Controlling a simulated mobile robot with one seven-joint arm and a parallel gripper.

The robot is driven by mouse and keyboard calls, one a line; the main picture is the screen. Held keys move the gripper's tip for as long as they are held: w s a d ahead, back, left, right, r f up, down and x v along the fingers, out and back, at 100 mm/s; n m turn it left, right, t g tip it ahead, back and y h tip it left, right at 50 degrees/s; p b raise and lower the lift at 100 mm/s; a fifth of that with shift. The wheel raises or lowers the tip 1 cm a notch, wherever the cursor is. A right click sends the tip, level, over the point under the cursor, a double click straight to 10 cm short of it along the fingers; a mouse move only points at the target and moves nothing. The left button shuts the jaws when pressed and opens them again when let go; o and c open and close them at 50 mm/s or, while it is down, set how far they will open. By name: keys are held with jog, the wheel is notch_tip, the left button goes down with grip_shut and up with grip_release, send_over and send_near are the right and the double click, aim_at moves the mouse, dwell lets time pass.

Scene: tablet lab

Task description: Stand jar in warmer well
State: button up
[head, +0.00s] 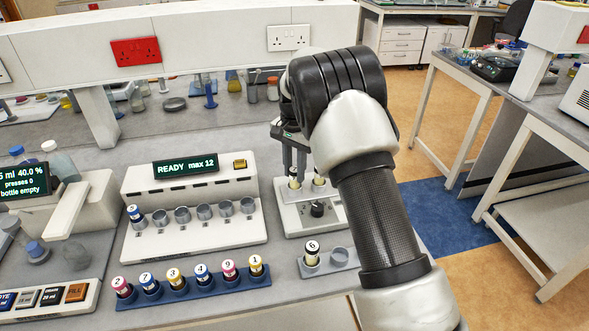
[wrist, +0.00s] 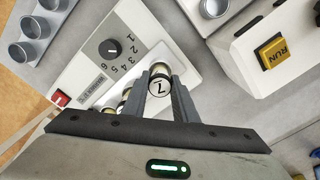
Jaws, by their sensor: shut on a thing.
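My gripper (head: 294,166) is shut on a small pale-topped jar (wrist: 160,84) with a dark body. The jar is upright at the back left of a white unit (head: 291,214) with a black dial, which also shows in the wrist view (wrist: 92,50). Whether the jar touches the unit or sits in a well is hidden. A second jar (head: 319,178) stands just right of it on the unit.
Left stands a white console (head: 195,226) reading READY, with several grey wells and one jar (head: 134,214). In front lie a blue rack (head: 180,293) of numbered jars and a grey rack (head: 328,268) with jar 6 (head: 311,250) and an empty well (head: 340,256).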

jog(key=shift+f, duration=0.35)
jog(key=o, duration=1.1)
jog(key=shift+r, duration=0.1)
notch_tip(320, 180, up, 17)
jog(key=shift+r, duration=0.2)
